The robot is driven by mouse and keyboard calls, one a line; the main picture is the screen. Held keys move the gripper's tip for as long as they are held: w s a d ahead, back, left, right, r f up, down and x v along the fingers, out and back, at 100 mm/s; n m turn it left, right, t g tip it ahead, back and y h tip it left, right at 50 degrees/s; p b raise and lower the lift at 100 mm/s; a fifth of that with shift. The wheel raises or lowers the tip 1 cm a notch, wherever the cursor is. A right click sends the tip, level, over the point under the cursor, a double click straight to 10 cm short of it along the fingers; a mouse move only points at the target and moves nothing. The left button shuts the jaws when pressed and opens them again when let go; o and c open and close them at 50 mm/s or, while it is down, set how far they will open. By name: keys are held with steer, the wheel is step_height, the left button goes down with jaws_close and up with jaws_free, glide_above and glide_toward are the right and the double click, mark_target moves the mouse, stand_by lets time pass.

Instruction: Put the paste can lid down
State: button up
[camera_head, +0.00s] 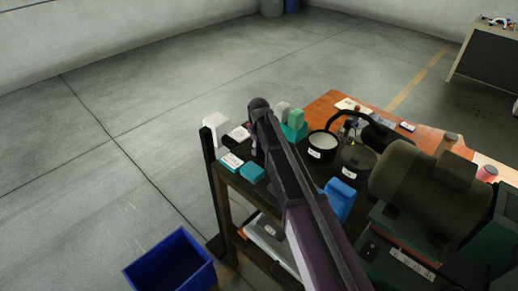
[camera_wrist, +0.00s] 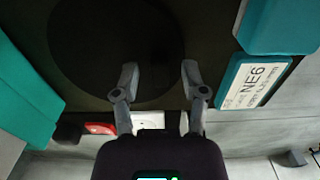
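In the wrist view a flat, round, dark disc (camera_wrist: 105,45), which looks like the paste can lid, lies against a dark table top. I cannot tell the height between the fingertips and the disc. In the head view my own arm hides the fingers and the disc. An open round can with a pale inside (camera_head: 322,146) stands right of my arm, beside a dark round tub (camera_head: 358,160).
Teal boxes flank the disc: a labelled one (camera_wrist: 255,82) at right, another (camera_wrist: 22,90) at left. The table edge is close below the fingers. A blue bin (camera_head: 170,262) stands on the floor. A blue block (camera_head: 340,200) and a big green machine (camera_head: 425,190) are right of my arm.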

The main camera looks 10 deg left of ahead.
steer(key=shift+r, duration=0.15)
step_height(320, 180, up, 12)
steer(key=p, duration=1.2)
steer(key=shift+s, duration=0.1)
stand_by(1.1)
